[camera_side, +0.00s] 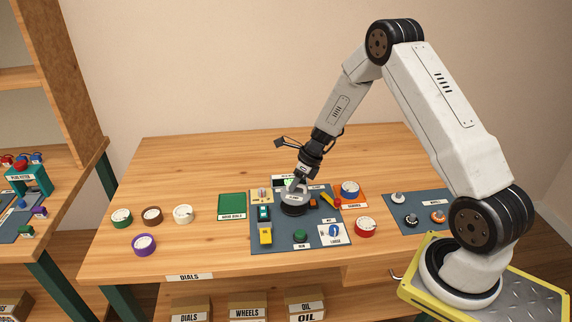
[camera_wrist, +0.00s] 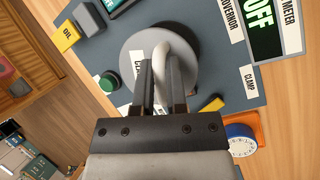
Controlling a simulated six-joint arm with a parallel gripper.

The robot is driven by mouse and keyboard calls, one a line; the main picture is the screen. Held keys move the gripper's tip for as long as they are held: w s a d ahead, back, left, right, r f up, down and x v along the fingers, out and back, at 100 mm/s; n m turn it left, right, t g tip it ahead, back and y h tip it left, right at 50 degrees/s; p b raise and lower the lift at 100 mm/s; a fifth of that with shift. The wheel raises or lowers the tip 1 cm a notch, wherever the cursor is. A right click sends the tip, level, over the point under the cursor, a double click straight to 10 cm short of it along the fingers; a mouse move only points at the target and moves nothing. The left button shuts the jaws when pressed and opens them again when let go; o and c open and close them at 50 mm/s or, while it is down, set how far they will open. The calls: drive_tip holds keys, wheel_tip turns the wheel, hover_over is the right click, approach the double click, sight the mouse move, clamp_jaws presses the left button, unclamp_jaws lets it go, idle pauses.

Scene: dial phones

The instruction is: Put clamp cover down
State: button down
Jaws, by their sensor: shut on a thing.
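The clamp cover is a round grey disc with a pale curved handle. It shows in the wrist view (camera_wrist: 193,45) and in the side view (camera_side: 299,195), over the middle of the blue-grey mat (camera_side: 262,212). My gripper (camera_wrist: 162,72) is shut on the handle, one finger on each side. In the side view my gripper (camera_side: 298,181) points down onto the cover from above. A dark round base (camera_side: 293,210) shows right under the cover; I cannot tell whether they touch. A CLAMP label (camera_wrist: 250,79) lies right of the cover in the wrist view.
A green button (camera_side: 300,236), a yellow OIL block (camera_side: 265,236) and a LARGE dial plate (camera_side: 332,233) sit on the mat nearby. A display reading OFF (camera_wrist: 262,22) stands close behind.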

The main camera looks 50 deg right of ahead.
sight(294, 192)
drive_tip(key=shift+w+f, duration=0.1)
drive_tip(key=shift+w+d+f, duration=0.1)
drive_tip(key=shift+w+f, duration=0.15)
drive_tip(key=shift+f, duration=1.5)
drive_tip(key=shift+f, duration=0.25)
drive_tip(key=c, duration=0.7)
unclamp_jaws()
drive_tip(key=shift+o, duration=0.2)
drive_tip(key=shift+r, duration=0.1)
drive_tip(key=shift+r, duration=0.15)
drive_tip(key=v, duration=1.2)
